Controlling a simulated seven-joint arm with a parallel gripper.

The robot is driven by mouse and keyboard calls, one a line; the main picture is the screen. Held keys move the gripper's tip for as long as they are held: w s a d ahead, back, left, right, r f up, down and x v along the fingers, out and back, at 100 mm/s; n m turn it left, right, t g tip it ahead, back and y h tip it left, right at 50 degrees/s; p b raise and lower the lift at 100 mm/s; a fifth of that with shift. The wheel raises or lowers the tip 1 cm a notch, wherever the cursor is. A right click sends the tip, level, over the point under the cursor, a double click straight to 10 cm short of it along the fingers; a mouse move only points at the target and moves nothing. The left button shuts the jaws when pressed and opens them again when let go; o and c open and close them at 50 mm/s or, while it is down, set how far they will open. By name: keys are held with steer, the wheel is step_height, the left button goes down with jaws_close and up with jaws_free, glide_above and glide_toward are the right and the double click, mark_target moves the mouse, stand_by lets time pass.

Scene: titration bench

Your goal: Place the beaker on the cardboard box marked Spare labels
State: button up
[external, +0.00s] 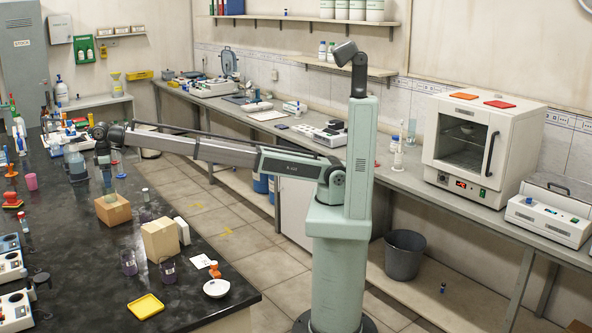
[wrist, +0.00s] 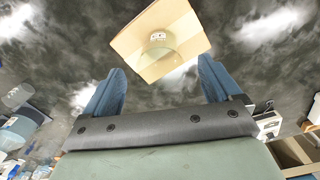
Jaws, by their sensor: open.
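In the wrist view, a cardboard box (wrist: 190,40) lies ahead of the fingertips. A clear round vessel with a small white mark, apparently the beaker (wrist: 158,50), appears to stand on the box top. My gripper (wrist: 160,82) has its two blue fingers wide apart with nothing between them. In the external view my gripper (external: 90,165) is at the far left, over the dark bench. Two cardboard boxes stand there, a lower one (external: 114,214) nearer my gripper and a taller one (external: 161,243). The beaker is hard to make out there, and no box lettering is legible.
Dark purple beakers (external: 128,263) stand in front of the taller box. A yellow tray (external: 145,306), a white dish (external: 216,288) and an orange-topped item (external: 214,270) lie near the front edge. Bottles and instruments crowd the left side.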

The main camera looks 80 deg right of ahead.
steer(key=shift+r, duration=3)
